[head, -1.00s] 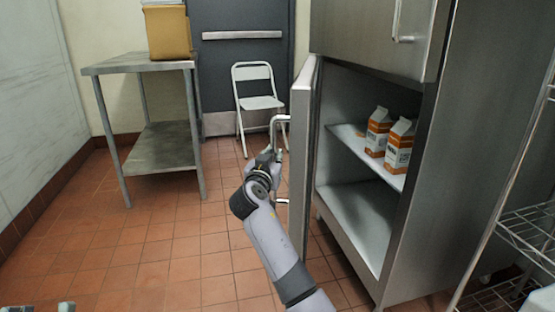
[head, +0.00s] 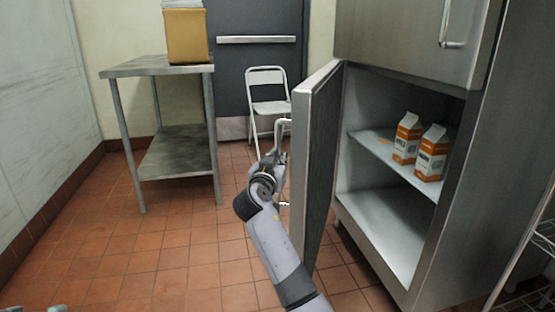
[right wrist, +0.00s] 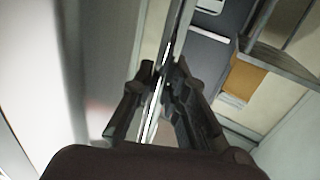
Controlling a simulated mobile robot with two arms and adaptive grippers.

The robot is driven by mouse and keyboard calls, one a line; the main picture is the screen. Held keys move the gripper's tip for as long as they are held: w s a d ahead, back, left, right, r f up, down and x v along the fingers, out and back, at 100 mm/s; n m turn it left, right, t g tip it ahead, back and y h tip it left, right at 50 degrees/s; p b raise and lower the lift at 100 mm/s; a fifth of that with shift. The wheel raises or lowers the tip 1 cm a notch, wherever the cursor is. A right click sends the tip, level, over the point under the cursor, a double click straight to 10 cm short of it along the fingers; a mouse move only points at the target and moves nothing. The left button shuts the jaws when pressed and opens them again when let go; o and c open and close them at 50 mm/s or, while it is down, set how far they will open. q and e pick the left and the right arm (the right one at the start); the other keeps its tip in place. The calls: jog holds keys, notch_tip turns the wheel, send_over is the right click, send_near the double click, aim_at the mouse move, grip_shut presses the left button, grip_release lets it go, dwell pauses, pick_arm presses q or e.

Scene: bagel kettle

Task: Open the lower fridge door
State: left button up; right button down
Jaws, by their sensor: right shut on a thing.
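The lower fridge door (head: 320,150) stands wide open, swung out to the left of the fridge (head: 480,190), so the lower compartment is exposed. My right gripper (head: 276,158) is at the bar handle (head: 283,123) on the outer face of the door. In the right wrist view my right gripper (right wrist: 163,75) has its two fingers closed around the shiny handle bar (right wrist: 155,105). The lower part of the handle is mostly hidden by my arm. Small grey parts at the bottom left edge of the head view may be my left gripper, too cropped to tell its state.
Orange and white cartons (head: 420,145) stand on the fridge's inner shelf (head: 375,150). A folding chair (head: 266,90) is behind the door. A steel table (head: 150,66) with a yellow box (head: 186,36) is at the left. A wire rack (head: 545,235) is at the right. The floor at left is clear.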

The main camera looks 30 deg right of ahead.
jog(key=c, duration=1.6)
grip_release()
jog(key=v, duration=1.2)
jog(key=shift+f, duration=0.1)
